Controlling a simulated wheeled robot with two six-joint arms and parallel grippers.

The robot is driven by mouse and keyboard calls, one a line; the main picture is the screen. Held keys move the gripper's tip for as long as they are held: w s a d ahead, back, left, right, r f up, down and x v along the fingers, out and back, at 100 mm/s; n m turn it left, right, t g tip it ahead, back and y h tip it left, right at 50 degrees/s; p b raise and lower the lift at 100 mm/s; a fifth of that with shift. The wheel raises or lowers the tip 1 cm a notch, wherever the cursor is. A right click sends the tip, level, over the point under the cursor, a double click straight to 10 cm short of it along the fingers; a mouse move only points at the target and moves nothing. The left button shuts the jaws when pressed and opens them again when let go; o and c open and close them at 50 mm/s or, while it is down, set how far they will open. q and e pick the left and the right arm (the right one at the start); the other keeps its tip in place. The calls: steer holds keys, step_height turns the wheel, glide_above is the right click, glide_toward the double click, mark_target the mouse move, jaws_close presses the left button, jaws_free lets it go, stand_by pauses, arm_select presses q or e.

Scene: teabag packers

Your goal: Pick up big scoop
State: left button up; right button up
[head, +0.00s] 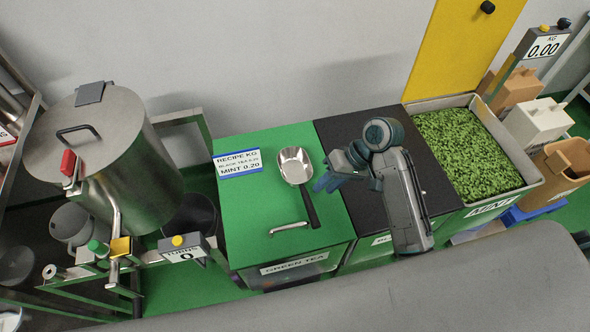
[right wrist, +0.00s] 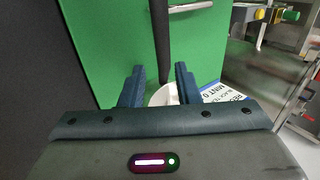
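The big scoop (head: 296,164) lies on the green lid (head: 250,205) of the green tea bin. Its metal bowl is toward the back and its black handle (head: 312,210) points toward the front. My right gripper (head: 322,184) is just right of the scoop, apart from it in the head view. My left gripper is not in view.
A recipe card (head: 238,163) and a metal lid handle (head: 289,228) are on the green lid. A black lid (head: 345,135) adjoins on the right, then an open mint bin (head: 541,187). A large steel drum (head: 125,170) stands left. The yellow panel (head: 455,45) rises behind.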

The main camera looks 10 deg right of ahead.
mark_target(309, 199)
steer(key=x, duration=0.3)
steer(key=shift+a+f, duration=0.1)
steer(key=shift+a, duration=0.05)
steer(key=p+x, duration=0.2)
steer(key=x, duration=0.3)
steer(key=shift+w+a, duration=0.1)
steer(key=shift+a+f, duration=0.1)
jaws_close()
